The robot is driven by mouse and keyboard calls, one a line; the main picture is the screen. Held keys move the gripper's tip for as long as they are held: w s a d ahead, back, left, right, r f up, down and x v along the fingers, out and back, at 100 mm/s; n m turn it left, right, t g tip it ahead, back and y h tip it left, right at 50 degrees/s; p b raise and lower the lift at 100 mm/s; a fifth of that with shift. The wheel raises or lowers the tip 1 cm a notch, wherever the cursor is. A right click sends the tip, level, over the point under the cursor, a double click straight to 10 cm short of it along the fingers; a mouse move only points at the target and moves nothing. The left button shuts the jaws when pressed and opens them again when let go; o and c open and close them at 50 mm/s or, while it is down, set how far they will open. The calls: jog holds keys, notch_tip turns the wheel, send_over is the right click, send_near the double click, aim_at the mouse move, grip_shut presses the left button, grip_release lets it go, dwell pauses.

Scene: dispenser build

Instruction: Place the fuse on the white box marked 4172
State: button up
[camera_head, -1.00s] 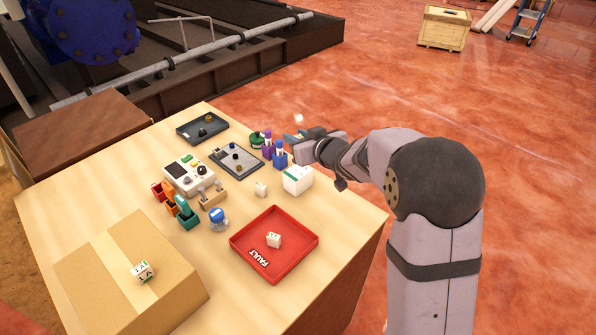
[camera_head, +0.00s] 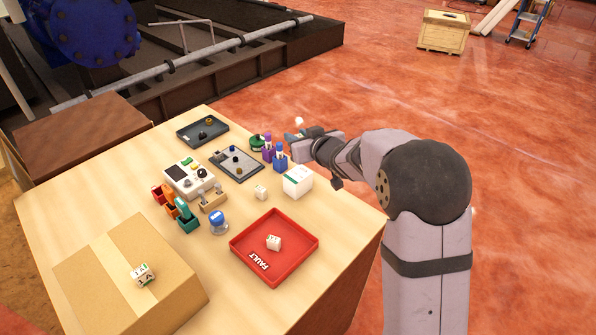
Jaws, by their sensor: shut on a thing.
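My gripper (camera_head: 298,136) is at the far right edge of the table, above and beyond the white box. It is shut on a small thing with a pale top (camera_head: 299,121). This may be the fuse, but it is too small and too covered by the jaws to tell. A white box (camera_head: 297,182) with green on its top stands below my wrist, apart from the gripper. Smaller white blocks stand on the table (camera_head: 261,192), in the red tray (camera_head: 274,242) and on the cardboard box (camera_head: 143,274). I cannot read 4172 on any of them.
Purple (camera_head: 267,148) and blue (camera_head: 280,158) bottles stand close to my gripper. A red FAULT tray (camera_head: 306,243) lies in front. Two dark trays, a grey control unit (camera_head: 189,179), coloured bins and a cardboard box (camera_head: 90,275) fill the left. The table's right corner is clear.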

aim_at(298, 174)
jog(key=shift+f+p, duration=0.75)
jog(key=shift+f, duration=4.1)
jog(key=shift+f, duration=0.15)
jog(key=o, duration=1)
jog(key=shift+o, duration=0.2)
jog(key=shift+r, duration=0.3)
jog(key=shift+s+d+f, duration=0.1)
jog(key=shift+s, duration=0.1)
jog(key=b+v, duration=0.3)
jog(key=v, duration=0.8)
jog(key=shift+s+d, duration=0.15)
jog(key=shift+s, duration=0.05)
